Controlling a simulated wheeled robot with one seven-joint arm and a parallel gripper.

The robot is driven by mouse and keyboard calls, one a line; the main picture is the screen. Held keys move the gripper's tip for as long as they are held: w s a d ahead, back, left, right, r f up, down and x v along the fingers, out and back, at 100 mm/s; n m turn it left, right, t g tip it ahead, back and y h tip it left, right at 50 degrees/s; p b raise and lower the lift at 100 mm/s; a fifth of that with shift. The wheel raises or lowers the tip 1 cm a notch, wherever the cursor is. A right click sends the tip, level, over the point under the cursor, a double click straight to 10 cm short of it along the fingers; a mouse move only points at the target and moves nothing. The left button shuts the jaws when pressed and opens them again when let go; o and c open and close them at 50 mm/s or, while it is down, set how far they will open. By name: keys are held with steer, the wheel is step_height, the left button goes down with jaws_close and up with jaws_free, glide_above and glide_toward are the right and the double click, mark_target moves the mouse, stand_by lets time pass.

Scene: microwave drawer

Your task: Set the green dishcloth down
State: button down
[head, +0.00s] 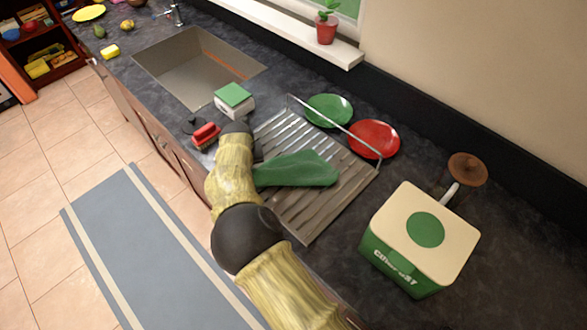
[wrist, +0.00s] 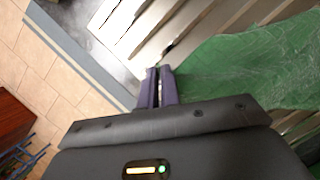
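The green dishcloth (head: 300,170) is spread over the slats of the metal dish rack (head: 305,215) on the counter. In the wrist view the dishcloth (wrist: 245,70) stretches right from my purple fingers and narrows toward them. My gripper (wrist: 158,72) has its fingers close together at the cloth's left end, with a thin slit between them. It looks shut on the edge of the cloth, though the pinched part is mostly hidden. In the head view my arm hides the fingertips and the cloth's left end.
A green plate (head: 329,110) and a red plate (head: 374,139) lie behind the rack's rail. A red brush (head: 205,135) and a green-topped box (head: 233,98) stand left of the rack, near the sink (head: 190,72). A green-and-cream box (head: 420,235) stands right.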

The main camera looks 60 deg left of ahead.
steer(key=shift+s+a+f, duration=0.2)
steer(key=shift+s+f, duration=0.35)
steer(key=shift+s, duration=0.05)
steer(key=c, duration=1.2)
jaws_free()
steer(key=shift+r, duration=0.1)
steer(key=r+p, duration=0.1)
steer(key=s+r+p, duration=0.1)
steer(key=r, duration=0.1)
steer(key=shift+a+p, duration=0.2)
steer(key=shift+p, duration=0.1)
steer(key=shift+f, duration=0.1)
